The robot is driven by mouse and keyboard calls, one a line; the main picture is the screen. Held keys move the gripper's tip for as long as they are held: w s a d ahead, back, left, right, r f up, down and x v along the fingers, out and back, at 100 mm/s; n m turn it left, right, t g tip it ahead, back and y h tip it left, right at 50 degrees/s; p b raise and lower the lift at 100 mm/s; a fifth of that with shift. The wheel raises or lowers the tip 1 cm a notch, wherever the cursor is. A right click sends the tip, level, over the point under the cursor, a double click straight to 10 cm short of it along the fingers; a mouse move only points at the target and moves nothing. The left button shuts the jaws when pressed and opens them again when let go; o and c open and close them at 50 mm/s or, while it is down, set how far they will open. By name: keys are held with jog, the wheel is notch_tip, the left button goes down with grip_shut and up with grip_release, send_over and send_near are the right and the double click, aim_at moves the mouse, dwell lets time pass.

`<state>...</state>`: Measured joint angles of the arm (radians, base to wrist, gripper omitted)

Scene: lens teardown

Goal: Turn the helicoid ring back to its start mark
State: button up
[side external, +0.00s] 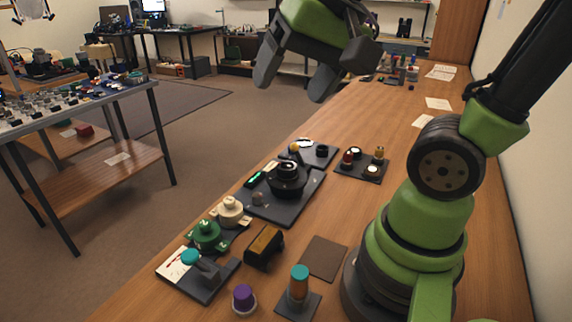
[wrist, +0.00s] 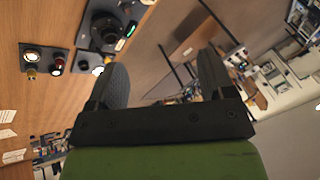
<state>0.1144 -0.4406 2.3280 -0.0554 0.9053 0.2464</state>
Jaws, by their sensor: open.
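The black lens assembly (side external: 287,178), with stacked dark rings, stands upright on a dark board (side external: 258,205) in the middle of the bench. The helicoid ring appears to be one of these dark rings, but its start mark is too small to make out. The lens also shows near the top of the wrist view (wrist: 106,28). My gripper (side external: 296,78) is open and empty, high above the bench and well clear of the lens. Its two spread fingers also show in the wrist view (wrist: 163,72), with nothing between them.
A green light bar (side external: 253,179) lies beside the lens. A board with several knobs (side external: 361,164) is to its right. Green (side external: 206,236) and cream (side external: 230,210) round parts, a brown block (side external: 264,246) and a purple-capped part (side external: 243,299) stand nearer the camera. The right bench strip is mostly clear.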

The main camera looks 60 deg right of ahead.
jog(key=w+d+f+m+g, duration=0.2)
jog(key=w+d+f+m, duration=0.1)
jog(key=w+d+m, duration=0.15)
jog(key=m+g+h, duration=0.1)
jog(key=m+g, duration=0.3)
jog(key=m, duration=0.4)
send_near(286, 166)
notch_tip(286, 166, down, 10)
jog(key=shift+s+r, duration=0.1)
jog(key=shift+r, duration=0.1)
jog(key=c, duration=0.9)
